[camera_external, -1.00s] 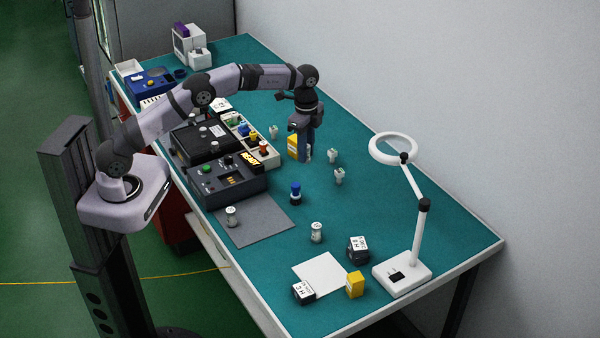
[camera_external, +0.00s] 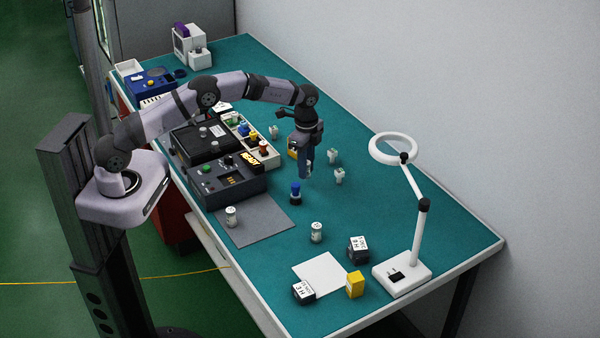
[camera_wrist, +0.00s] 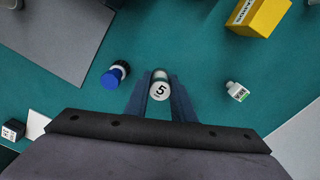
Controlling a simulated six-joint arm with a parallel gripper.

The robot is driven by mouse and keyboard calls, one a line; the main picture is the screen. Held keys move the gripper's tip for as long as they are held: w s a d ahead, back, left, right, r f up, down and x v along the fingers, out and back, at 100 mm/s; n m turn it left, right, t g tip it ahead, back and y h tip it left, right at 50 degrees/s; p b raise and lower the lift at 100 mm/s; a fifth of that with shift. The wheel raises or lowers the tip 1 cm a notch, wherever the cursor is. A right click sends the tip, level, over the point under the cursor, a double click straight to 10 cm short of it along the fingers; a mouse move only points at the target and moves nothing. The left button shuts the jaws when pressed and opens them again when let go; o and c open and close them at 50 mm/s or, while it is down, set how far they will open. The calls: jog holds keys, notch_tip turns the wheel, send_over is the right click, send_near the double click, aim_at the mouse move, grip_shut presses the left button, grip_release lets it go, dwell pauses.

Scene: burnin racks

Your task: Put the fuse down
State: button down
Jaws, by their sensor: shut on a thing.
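My gripper (camera_external: 305,172) is shut on a fuse and holds it above the teal bench. In the wrist view the fuse (camera_wrist: 160,88) is a small white-topped cylinder marked 5, between the two fingers (camera_wrist: 160,98). In the external view the fuse is mostly hidden by the fingers. A blue-capped part (camera_external: 295,192) stands on the bench just in front of the gripper; in the wrist view it shows to the left of the fingers (camera_wrist: 115,74). I cannot tell the exact height of the fuse above the bench.
A dark tester (camera_external: 228,183) and grey mat (camera_external: 255,222) lie left.

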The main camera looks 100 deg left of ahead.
jog(key=shift+f+p, duration=0.65)
jog(key=shift+f, duration=1.15)
jog(key=shift+f, duration=0.2)
jog(key=c, duration=1.5)
grip_release()
jog(key=shift+r, duration=0.1)
notch_tip(320, 180, up, 11)
jog(key=b, duration=0.3)
jog(key=shift+r+b, duration=0.3)
jog(key=shift+r, duration=0.35)
